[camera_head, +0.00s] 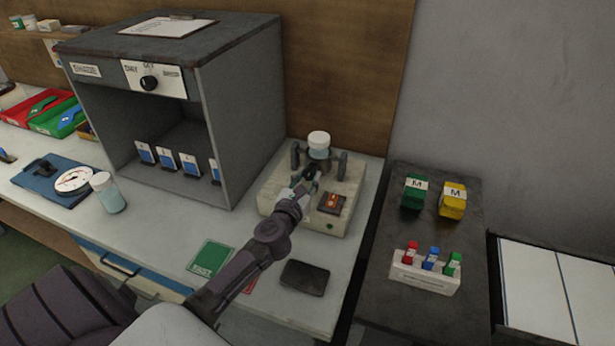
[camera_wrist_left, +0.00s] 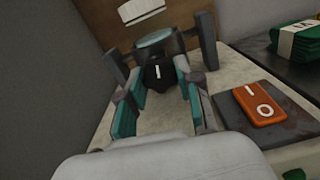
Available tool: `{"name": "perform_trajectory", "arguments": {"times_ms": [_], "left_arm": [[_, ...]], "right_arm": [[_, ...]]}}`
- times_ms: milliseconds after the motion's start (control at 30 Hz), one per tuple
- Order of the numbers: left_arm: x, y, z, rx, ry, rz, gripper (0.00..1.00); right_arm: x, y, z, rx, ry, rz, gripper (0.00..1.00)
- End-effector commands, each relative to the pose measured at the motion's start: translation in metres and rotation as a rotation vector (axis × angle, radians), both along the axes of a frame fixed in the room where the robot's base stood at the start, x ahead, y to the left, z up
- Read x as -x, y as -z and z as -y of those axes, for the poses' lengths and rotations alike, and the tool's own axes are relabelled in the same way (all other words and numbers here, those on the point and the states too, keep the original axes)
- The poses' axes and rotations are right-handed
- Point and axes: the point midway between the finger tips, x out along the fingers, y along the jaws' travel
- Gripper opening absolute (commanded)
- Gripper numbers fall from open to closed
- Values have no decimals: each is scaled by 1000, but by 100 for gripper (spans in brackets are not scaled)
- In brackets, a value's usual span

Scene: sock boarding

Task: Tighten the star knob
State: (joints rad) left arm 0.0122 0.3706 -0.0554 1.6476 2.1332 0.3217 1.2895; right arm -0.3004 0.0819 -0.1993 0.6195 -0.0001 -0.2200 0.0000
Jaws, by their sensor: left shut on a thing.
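The star knob (camera_wrist_left: 157,72) is black with a white mark, on the front of the clamp fixture; in the head view it is mostly hidden by my gripper. My left gripper (camera_head: 309,184) reaches the fixture from the front. In the left wrist view the teal-padded fingers of my left gripper (camera_wrist_left: 158,92) are on both sides of the knob, shut on it. A jar with a white lid (camera_head: 319,139) stands upright behind the knob, between the two grey posts of the fixture. My right gripper is not in view.
The pale fixture base (camera_head: 342,216) carries an orange rocker switch (camera_head: 333,202) right of my gripper. A grey cabinet (camera_head: 245,115) stands close on the left. A dark block (camera_head: 305,278) and a green card (camera_head: 211,258) lie in front. A second jar (camera_head: 108,193) stands farther left.

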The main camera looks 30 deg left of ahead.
Motion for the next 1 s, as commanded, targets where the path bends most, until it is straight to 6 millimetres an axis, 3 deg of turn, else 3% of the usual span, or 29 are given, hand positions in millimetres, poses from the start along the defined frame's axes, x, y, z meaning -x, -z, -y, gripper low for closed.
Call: {"name": "perform_trajectory", "arguments": {"times_ms": [400, 1000], "left_arm": [[0, -2, 0, -331, 1, -84, 0], [1, -1, -1, -887, 1, -217, 0]], "right_arm": [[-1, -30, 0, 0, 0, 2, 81], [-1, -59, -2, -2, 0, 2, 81]]}}
